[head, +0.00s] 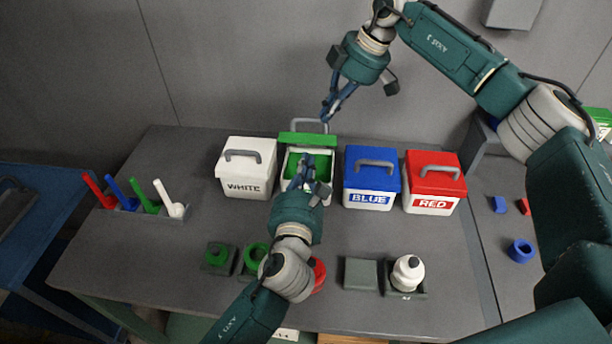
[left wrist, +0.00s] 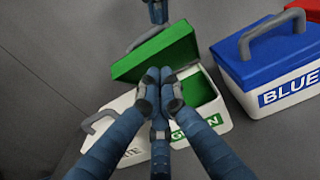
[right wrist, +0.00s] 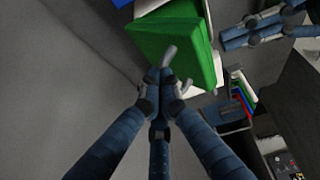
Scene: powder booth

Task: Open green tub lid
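The green tub (head: 289,178) stands between the white and blue tubs. Its green lid (head: 307,139) is raised and tilted back at the rear, with green contents (head: 318,163) showing inside. The lid (left wrist: 158,52) also shows in the left wrist view. Its grey handle (head: 309,121) points up and back. My left gripper (head: 301,166) is over the tub's opening with its fingers together (left wrist: 159,76), and hides part of the tub's front.
The white tub (head: 245,183) is close on the left; the blue tub (head: 371,194) and red tub (head: 432,196) are on the right, lids down. A rack of coloured scoops (head: 140,208) stands at left. The wall is behind.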

